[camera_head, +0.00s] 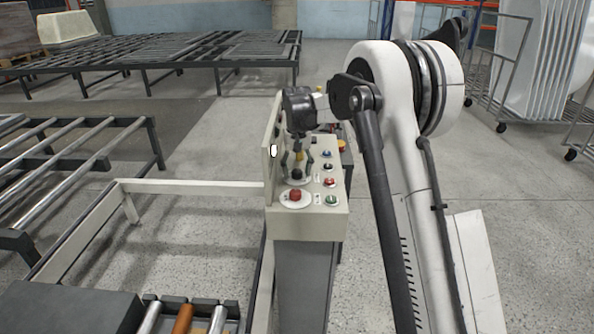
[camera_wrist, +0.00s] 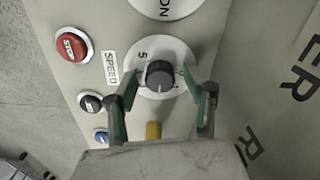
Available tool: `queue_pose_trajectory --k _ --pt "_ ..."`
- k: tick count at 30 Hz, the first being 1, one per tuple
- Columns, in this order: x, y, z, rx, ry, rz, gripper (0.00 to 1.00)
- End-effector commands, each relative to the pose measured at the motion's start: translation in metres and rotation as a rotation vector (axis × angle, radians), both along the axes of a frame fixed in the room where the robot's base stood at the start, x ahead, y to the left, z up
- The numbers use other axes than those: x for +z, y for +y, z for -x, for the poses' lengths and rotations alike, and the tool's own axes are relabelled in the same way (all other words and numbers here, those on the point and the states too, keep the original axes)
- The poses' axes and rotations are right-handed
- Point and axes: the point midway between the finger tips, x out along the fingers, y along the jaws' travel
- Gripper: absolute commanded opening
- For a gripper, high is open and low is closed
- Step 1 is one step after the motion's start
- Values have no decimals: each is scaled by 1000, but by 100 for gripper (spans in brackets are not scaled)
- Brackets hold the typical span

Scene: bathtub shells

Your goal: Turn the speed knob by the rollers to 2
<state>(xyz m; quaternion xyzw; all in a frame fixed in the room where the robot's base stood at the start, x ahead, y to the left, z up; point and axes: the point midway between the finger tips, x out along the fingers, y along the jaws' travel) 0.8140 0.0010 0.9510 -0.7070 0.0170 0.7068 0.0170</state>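The black speed knob (camera_wrist: 160,75) sits on a round white dial (camera_wrist: 178,52) in the wrist view, beside a SPEED label (camera_wrist: 109,68). A 5 shows on the dial's left; other marks are partly hidden, and I cannot read the setting surely. In the head view the dark knob (camera_head: 297,174) is on the control box (camera_head: 308,225), below my gripper (camera_head: 297,163). In the wrist view my gripper (camera_wrist: 160,82) is open, with one green-padded finger on each side of the knob. Gaps show between the fingers and the knob.
A red STOP button (camera_wrist: 71,45), a black button (camera_wrist: 90,102) and a blue button (camera_wrist: 101,136) lie left of the dial. In the head view a red button (camera_head: 295,195) and green button (camera_head: 331,200) are nearer. An upright panel (camera_head: 271,150) borders the box's left side.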

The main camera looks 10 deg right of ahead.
Motion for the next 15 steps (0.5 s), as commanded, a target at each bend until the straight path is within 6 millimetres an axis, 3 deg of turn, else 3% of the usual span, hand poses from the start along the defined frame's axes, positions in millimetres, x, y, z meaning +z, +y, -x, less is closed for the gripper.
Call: queue_pose_trajectory --k 8,15 --pt "16 0 0 0 0 0 47" --pt "62 0 0 0 0 0 47"
